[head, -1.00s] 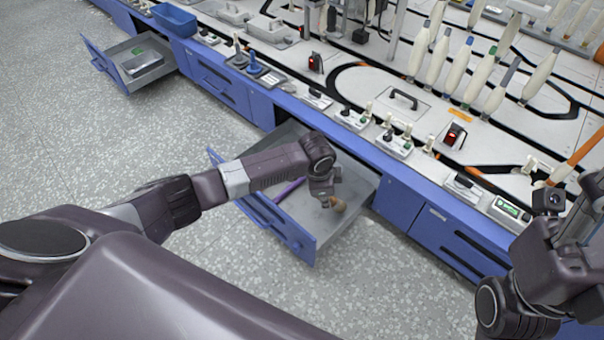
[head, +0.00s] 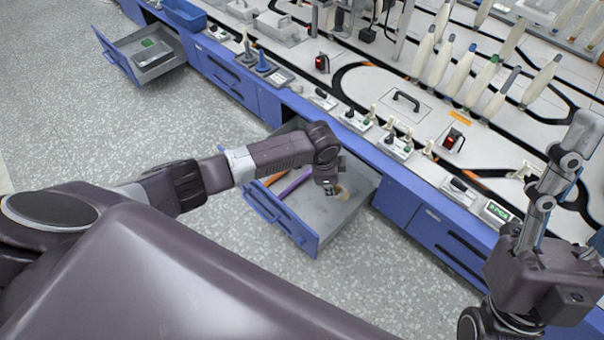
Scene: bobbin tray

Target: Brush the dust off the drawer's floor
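The open blue drawer (head: 303,240) juts out from the bench front, and its grey floor (head: 315,208) is partly hidden by my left arm. My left gripper (head: 331,187) points down inside the drawer, towards its right side. It appears shut on a small tan and pale brush (head: 343,194), low over the floor; whether the brush touches the floor is unclear. No dust can be made out at this size. My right gripper (head: 584,128) is raised at the right by the bench, and its fingers are not clear.
A purple bar (head: 290,187) and an orange bar (head: 273,180) lie in the drawer's left part. Another open drawer (head: 150,66) with a green item stands at the far left. Bobbins (head: 540,82) and small devices crowd the bench top. The speckled floor is clear.

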